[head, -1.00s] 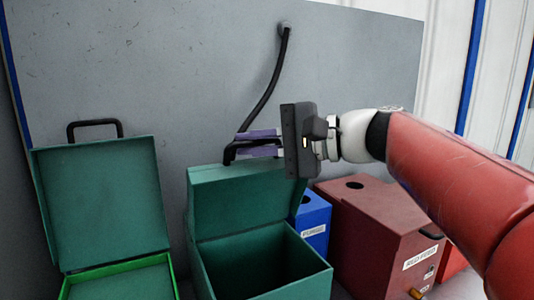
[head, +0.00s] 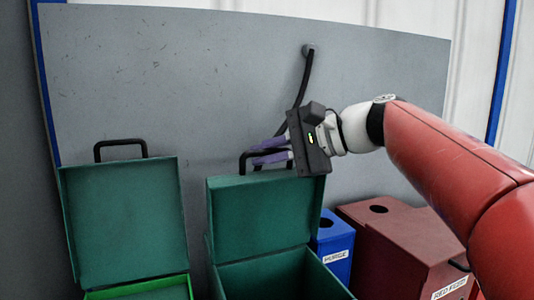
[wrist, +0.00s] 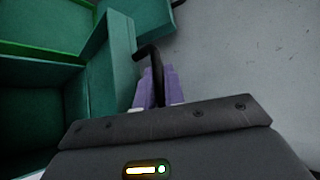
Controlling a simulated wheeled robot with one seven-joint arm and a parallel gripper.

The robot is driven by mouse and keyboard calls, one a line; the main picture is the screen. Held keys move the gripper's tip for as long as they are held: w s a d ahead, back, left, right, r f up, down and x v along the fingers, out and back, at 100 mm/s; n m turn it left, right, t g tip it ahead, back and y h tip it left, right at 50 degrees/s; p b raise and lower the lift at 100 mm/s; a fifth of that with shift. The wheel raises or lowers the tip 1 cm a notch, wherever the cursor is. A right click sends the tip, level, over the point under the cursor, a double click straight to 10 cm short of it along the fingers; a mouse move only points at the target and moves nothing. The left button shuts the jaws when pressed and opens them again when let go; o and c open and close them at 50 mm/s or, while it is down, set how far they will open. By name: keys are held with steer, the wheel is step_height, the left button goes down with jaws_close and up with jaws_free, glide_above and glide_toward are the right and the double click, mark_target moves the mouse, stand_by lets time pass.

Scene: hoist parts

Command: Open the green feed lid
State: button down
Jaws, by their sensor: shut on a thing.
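The green feed lid (head: 262,222) stands raised at the back of a dark green box (head: 270,280), roughly upright, with the box mouth uncovered below it. My gripper (head: 268,156) is at the lid's top edge, its purple fingers shut on the black lid handle (head: 246,160). In the wrist view the handle (wrist: 146,53) passes between the purple fingers (wrist: 158,88), and the lid (wrist: 121,46) is just left of them. The fingers hide part of the handle.
Another green box (head: 150,290) with a bright green rim stands at left, its lid (head: 125,215) raised. A blue purge box (head: 337,245) and a dark red feed box (head: 405,240) stand at right. A grey panel (head: 190,80) with a black hose (head: 303,80) is behind.

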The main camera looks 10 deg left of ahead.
steer(key=c, duration=1.5)
jaws_free()
steer(key=v, duration=0.8)
